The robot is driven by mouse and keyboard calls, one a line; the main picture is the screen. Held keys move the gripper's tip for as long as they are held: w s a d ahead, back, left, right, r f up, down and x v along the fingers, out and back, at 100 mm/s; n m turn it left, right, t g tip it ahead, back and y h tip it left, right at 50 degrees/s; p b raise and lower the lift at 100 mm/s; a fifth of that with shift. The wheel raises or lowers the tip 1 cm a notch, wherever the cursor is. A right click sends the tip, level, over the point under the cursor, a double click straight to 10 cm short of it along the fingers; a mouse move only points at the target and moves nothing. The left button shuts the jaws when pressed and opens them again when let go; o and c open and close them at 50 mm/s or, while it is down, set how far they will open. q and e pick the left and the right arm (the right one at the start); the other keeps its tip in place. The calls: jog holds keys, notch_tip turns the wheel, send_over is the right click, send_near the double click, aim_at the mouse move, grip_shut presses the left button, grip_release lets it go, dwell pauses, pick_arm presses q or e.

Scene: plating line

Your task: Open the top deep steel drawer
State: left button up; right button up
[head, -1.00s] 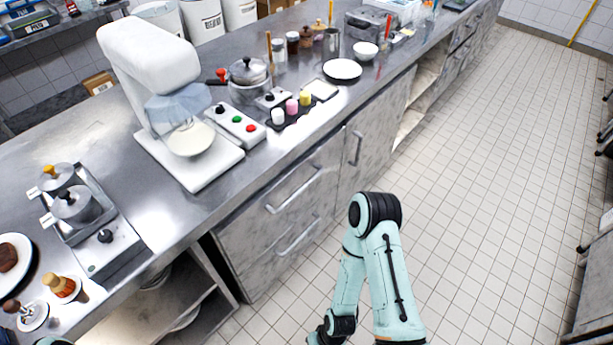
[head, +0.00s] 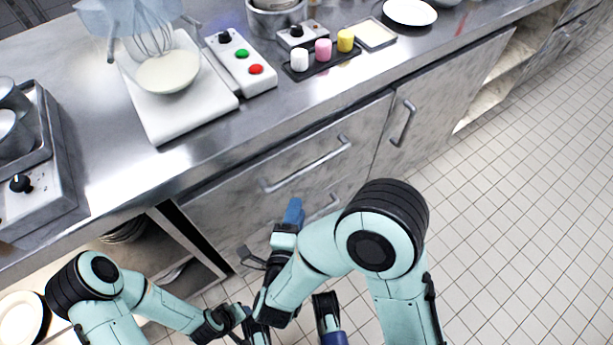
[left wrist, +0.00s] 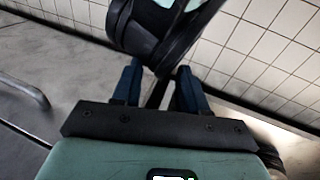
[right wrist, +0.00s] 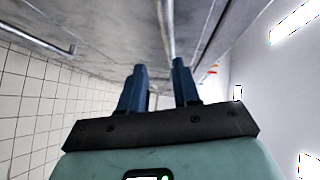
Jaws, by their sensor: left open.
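The top deep steel drawer (head: 250,200) is closed under the counter, with a bar handle (head: 305,165) across its front. My right gripper (head: 293,212) is in front of the drawer, its blue fingertips just below that handle in the head view. In the right wrist view my right gripper (right wrist: 160,75) has its fingers apart; a metal bar (right wrist: 167,30) shows beyond the gap, and no contact is visible. In the left wrist view my left gripper (left wrist: 158,85) is open and empty, with an arm link of mine close in front. It is low and partly hidden in the head view.
A lower drawer handle (head: 325,208) is partly behind my right arm. A cupboard door with a vertical handle (head: 403,123) is to the right. Open shelves (head: 150,250) are at the left. The tiled floor (head: 520,220) at the right is clear.

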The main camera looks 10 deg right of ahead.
aim_at(309, 165)
jog(key=shift+m+h, duration=0.3)
jog(key=shift+m, duration=0.1)
jog(key=x, duration=0.4)
jog(key=r+x, duration=0.1)
jog(key=x, duration=0.4)
jog(key=b+x, duration=0.1)
jog(key=x, duration=0.3)
jog(key=shift+w+d+r, duration=0.15)
jog(key=shift+w+d, duration=0.05)
jog(key=shift+d, duration=0.05)
pick_arm(q)
jog(key=shift+w+a+f+t, duration=0.2)
jog(key=shift+w+f, duration=0.25)
jog(key=shift+w, duration=0.2)
jog(key=shift+w+a+f+t, duration=0.1)
jog(key=shift+w+f+t, duration=0.1)
jog(key=shift+w+f, duration=0.35)
jog(key=shift+r, duration=0.1)
pick_arm(e)
grip_shut()
